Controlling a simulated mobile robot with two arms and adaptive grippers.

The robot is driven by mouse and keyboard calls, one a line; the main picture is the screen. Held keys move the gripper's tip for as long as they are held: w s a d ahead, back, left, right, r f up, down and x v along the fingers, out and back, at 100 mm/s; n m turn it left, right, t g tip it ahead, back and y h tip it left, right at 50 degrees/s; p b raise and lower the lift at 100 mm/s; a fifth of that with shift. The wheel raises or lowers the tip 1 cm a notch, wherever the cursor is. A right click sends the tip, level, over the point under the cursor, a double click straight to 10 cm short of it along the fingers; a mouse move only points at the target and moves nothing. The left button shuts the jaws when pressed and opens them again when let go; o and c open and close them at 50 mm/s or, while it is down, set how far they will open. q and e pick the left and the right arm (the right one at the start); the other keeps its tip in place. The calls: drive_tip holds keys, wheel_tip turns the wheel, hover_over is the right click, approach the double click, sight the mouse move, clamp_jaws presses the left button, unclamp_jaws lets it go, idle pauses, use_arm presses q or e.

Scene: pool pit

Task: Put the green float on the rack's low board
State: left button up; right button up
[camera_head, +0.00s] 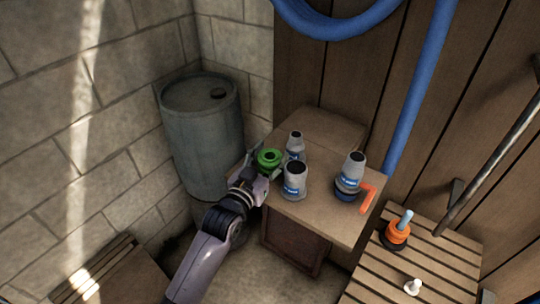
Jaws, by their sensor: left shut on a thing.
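The green float (269,157), a ring with a dark hole, is between the fingers of my left gripper (262,168). The gripper is shut on it, at the left edge of the brown table. I cannot tell whether the float touches the table top. A slatted wooden board (375,285) stands low at the right and another (118,262) lies at the lower left. I cannot tell from this view which one belongs to the rack. My right gripper is not in view.
Grey containers stand on the table (318,212): two (294,180) (296,146) close beside the float, one (352,168) above a dark blue ring. An orange angled piece (368,197) lies near the right edge. The right board holds an orange float (397,237) and a white piece (412,286). A barrel (203,140) stands behind.

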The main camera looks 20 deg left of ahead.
use_arm(q)
drive_tip(key=o, duration=0.8)
drive_tip(key=shift+f, duration=0.15)
drive_tip(key=shift+c, duration=0.2)
drive_tip(key=shift+o, duration=1)
